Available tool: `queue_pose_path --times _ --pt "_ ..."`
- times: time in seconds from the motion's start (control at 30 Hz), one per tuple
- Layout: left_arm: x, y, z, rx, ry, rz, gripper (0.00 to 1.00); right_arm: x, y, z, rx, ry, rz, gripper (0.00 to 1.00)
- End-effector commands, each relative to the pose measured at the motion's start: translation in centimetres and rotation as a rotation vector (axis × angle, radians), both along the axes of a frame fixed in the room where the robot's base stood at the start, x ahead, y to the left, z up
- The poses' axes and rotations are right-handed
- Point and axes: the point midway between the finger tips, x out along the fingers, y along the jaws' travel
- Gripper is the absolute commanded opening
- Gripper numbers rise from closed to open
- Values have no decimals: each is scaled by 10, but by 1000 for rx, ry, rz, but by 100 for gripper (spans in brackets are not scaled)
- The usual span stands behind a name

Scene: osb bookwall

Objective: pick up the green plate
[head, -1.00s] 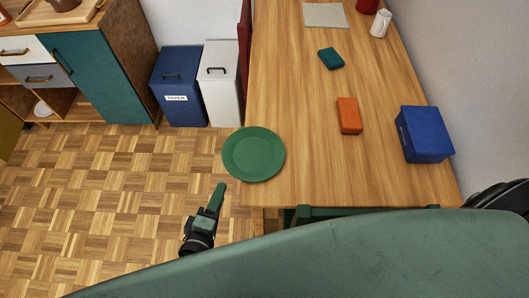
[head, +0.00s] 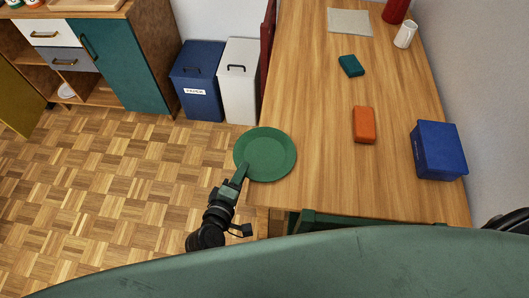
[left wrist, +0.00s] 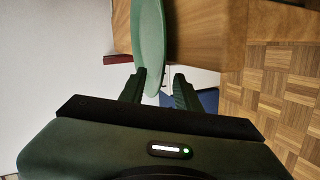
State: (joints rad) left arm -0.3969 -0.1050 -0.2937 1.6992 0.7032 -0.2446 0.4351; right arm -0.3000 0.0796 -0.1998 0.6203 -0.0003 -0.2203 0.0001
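The green plate (head: 265,154) lies flat at the near left corner of the wooden table (head: 320,185), its left part sticking out past the table edge. My left gripper (head: 241,173) is at the plate's near left rim. In the left wrist view the plate (left wrist: 149,40) shows nearly edge-on, and its rim reaches between the two fingers of my left gripper (left wrist: 160,82). The fingers are apart, with a gap on the right side of the rim; the left finger is close to the plate, and I cannot tell whether it touches. My right gripper is not in view.
On the table are an orange block (head: 364,125), a teal block (head: 351,66), a blue box (head: 438,150), a grey mat (head: 349,22) and a white cup (head: 405,35). A blue bin (head: 197,80) and a white bin (head: 238,82) stand left of the table. The parquet floor is clear.

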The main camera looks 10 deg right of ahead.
Motion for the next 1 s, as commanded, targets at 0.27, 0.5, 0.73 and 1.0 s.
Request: queue_pose_path --times 0.27,0.5,0.73,1.0 --pt "-1 0 0 0 0 0 0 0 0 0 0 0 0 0" --pt "-1 0 0 0 1 -1 0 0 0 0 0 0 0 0" --pt "-1 0 -1 1 2 -1 0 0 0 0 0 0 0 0" --pt "-1 0 -1 1 2 -1 0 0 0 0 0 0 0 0"
